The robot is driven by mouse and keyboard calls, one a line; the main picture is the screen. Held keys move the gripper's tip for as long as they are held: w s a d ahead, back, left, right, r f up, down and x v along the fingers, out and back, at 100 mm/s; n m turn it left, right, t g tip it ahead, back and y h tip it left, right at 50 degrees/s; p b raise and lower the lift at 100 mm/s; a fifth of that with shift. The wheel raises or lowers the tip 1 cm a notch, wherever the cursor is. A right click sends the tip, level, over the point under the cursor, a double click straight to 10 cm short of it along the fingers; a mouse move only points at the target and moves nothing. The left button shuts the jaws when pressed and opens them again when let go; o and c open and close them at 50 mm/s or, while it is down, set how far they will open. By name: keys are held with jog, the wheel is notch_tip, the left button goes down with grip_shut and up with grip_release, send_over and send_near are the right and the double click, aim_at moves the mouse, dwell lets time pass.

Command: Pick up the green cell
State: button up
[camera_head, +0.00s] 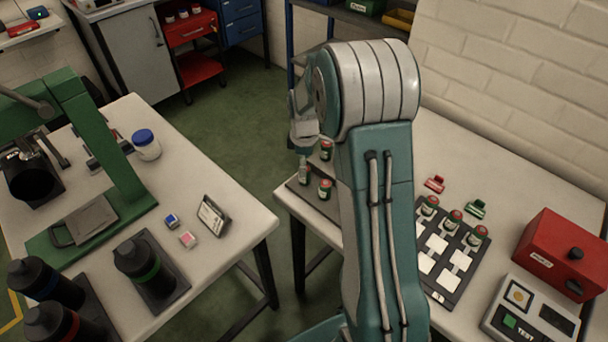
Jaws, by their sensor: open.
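Small cylindrical cells with dark green bodies and reddish-white bands stand on a dark tray (327,207) at the near-left end of the right-hand table. One cell (326,151) is at the back, one (324,190) at the front, and one (304,176) at the left. My gripper (304,163) points down over the left cell, with its jaws open. The fingertips are small and partly merge with that cell, so I cannot tell whether they touch it. My arm hides part of the tray.
A dark rack (440,262) with white squares holds similar cells along its back row. Red (435,184) and green (476,209) clips lie behind it. A red box (563,254) and a tester (530,309) stand at right. Another table (225,262) is at left, across a floor gap.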

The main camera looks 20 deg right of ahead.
jog(key=f, duration=0.4)
jog(key=shift+d, duration=0.2)
jog(key=shift+w+a+f, duration=0.1)
jog(key=shift+a+f, duration=0.05)
jog(key=shift+f, duration=0.3)
jog(key=shift+a, duration=0.15)
grip_shut()
